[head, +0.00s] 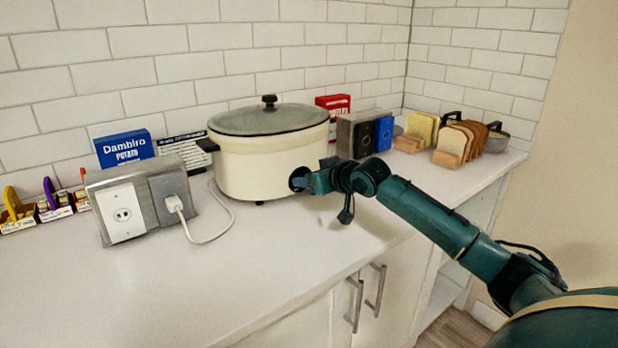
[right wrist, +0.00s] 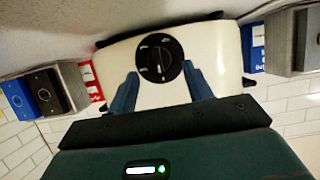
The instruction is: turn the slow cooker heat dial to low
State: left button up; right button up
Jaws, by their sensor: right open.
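The cream slow cooker (head: 262,160) stands on the white counter with its grey lid on. Its round black heat dial (head: 297,178) is on the front, partly hidden by my right gripper (head: 312,182). In the right wrist view, the dial (right wrist: 159,58) shows white markings on the cooker's cream wall (right wrist: 215,55); the setting is too small to read. My right gripper (right wrist: 160,75) is open, with its blue fingertips to either side of the dial's lower part. I cannot tell whether they touch it. My left gripper is out of view.
A grey outlet box (head: 122,212) with a plugged-in white cord (head: 212,238) stands to the left. A blue box (head: 124,149) is behind it. Switch boxes (head: 362,133) and bread slices (head: 463,140) in racks stand to the right. The front counter (head: 290,262) is clear.

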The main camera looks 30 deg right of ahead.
jog(key=shift+w+f, duration=0.25)
jog(key=shift+w, duration=0.4)
jog(key=shift+c, duration=0.3)
jog(key=c, duration=0.9)
